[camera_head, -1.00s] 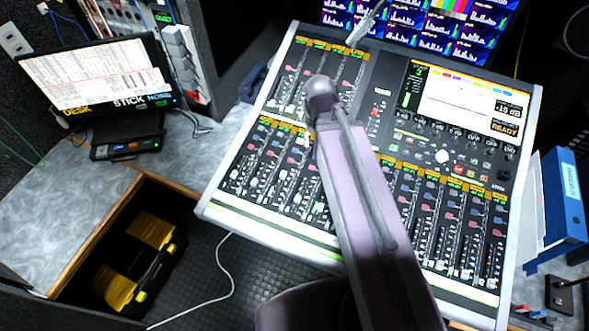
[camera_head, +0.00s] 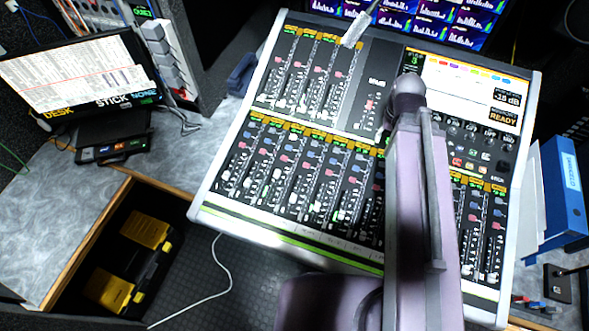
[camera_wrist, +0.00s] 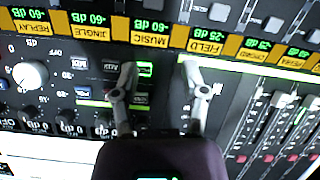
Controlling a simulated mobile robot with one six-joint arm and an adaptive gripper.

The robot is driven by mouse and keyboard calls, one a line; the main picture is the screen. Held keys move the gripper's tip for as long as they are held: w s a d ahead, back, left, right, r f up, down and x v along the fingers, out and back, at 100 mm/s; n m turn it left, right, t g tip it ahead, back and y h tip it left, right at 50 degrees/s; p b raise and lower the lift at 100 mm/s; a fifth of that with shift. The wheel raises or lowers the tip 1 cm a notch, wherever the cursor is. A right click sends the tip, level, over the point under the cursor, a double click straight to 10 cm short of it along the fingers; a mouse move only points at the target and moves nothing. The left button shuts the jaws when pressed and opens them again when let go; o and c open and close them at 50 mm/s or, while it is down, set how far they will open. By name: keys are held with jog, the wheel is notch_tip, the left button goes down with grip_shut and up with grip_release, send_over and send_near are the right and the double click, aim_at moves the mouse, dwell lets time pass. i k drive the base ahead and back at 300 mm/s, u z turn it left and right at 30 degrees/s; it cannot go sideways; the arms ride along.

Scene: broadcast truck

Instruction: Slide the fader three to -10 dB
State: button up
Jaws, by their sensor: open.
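The mixing console (camera_head: 375,60) fills the middle of the head view, with slanted fader banks at lower left (camera_head: 270,170) and upper left (camera_head: 310,75). I cannot tell which fader is three. Its screen (camera_head: 460,85) shows a 3 and a small readout (camera_head: 507,97) that looks like -18 dB. My arm covers part of the lower bank, and my gripper is hidden there. In the wrist view my gripper (camera_wrist: 158,72) is open and empty, its fingers apart over the panel, near the MUSIC and FIELD labels. Several faders of the upper bank (camera_wrist: 275,125) show to the right of it.
A light rod (camera_head: 360,22) leans over the console's top edge. A monitor (camera_head: 80,75) stands at the left, a blue binder (camera_head: 562,190) at the right. A white cable lies on the floor.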

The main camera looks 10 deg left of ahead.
aim_at(265, 204)
jog(key=z, duration=0.2)
jog(key=k, duration=1.15)
jog(key=u, duration=0.8)
jog(key=i, duration=1)
